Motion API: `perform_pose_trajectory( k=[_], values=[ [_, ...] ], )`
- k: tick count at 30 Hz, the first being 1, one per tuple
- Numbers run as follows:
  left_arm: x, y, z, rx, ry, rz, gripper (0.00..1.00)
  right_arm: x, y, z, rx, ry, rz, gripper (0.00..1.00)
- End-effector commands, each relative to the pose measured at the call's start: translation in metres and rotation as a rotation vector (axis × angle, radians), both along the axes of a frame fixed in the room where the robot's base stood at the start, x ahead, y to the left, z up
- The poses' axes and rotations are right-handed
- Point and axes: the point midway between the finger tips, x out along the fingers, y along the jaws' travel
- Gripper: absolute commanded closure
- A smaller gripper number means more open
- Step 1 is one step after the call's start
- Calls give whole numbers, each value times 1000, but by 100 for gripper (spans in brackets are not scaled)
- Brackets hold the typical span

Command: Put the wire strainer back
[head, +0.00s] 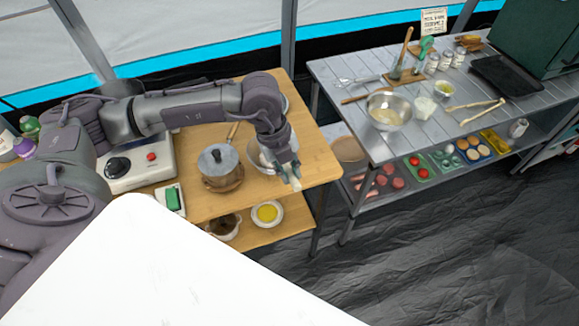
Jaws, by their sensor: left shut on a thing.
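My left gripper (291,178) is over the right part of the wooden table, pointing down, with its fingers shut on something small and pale. A pale round bowl shape (258,158) shows just left of and partly behind the gripper. It looks like the wire strainer, but the mesh and handle are too small and too covered to make out clearly. I cannot tell whether it touches the table. My right gripper is not in view.
A lidded pot (217,168) stands left of the gripper on the wooden table (312,160). A hot plate (138,165) and green sponge (173,199) are further left. The metal table (335,75) at right holds a steel bowl (389,109) and utensils. A dark floor gap lies in front.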

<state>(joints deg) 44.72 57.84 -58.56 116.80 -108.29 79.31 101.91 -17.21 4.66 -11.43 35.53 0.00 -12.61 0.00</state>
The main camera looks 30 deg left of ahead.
Motion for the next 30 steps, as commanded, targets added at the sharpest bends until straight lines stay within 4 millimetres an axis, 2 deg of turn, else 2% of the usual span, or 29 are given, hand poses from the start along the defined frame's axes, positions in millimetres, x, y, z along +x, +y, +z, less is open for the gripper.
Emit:
perform_pose_trajectory(
  k=[6,7,11,22,26,30],
  values=[
    [1,0,-1,-1,-3,0,100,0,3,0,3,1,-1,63],
    [0,-1,-2,-1,1,0,77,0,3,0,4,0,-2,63],
    [0,-1,-2,-1,0,0,57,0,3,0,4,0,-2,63],
    [0,1,3,-1,-2,0,57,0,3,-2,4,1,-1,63],
    [0,5,20,0,-5,-1,57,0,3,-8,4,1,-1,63],
    [-2,12,49,0,-7,0,57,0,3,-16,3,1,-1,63]
  ],
)
